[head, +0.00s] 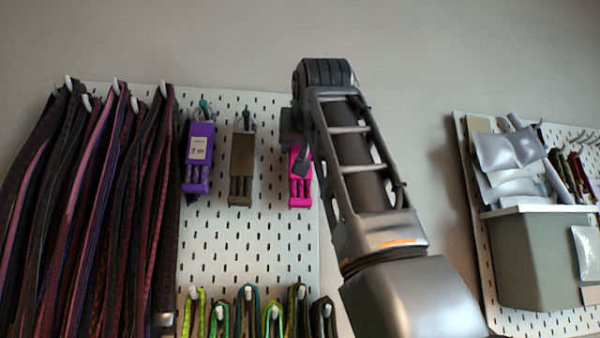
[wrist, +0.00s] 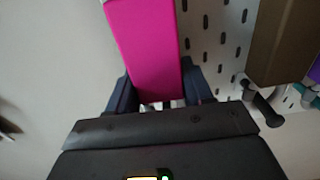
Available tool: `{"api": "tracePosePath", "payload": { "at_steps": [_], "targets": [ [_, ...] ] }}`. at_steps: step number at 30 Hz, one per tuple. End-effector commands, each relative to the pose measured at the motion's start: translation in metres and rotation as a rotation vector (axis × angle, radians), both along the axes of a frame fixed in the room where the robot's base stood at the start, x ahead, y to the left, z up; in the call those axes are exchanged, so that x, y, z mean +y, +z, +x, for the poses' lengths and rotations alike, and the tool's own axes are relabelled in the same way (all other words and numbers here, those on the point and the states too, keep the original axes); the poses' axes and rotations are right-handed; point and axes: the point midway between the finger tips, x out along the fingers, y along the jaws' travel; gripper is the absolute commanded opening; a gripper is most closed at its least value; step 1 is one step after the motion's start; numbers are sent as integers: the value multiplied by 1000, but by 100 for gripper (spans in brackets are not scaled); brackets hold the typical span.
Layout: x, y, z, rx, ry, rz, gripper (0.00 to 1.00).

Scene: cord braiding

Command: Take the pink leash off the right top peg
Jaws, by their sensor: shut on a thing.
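The pink leash (head: 299,178) is at the right of the top row on the white pegboard in the head view, partly hidden behind my arm. In the wrist view its pink pack (wrist: 143,45) lies between the two dark fingers of my gripper (wrist: 157,92). My gripper is shut on it. The peg behind the pink leash is hidden, so I cannot tell whether the leash still hangs on it. In the head view the gripper (head: 297,150) is mostly covered by my arm.
A brown leash pack (head: 241,168) hangs just left of the pink one, and a purple pack (head: 198,158) further left. Long dark straps (head: 90,200) fill the board's left side. Coloured loops (head: 247,310) hang below. A second pegboard with a grey bin (head: 545,260) stands right.

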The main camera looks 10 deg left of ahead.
Motion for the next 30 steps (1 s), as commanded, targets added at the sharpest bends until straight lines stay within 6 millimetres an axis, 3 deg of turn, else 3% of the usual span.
{"api": "tracePosePath", "payload": {
  "at_steps": [3,13,21,30],
  "targets": [
    [0,0,0,0,0,0,0],
    [0,2,0,-2,0,1,0],
    [0,16,-2,-3,0,1,0],
    [-16,12,-58,-7,1,2,0]
  ]
}}
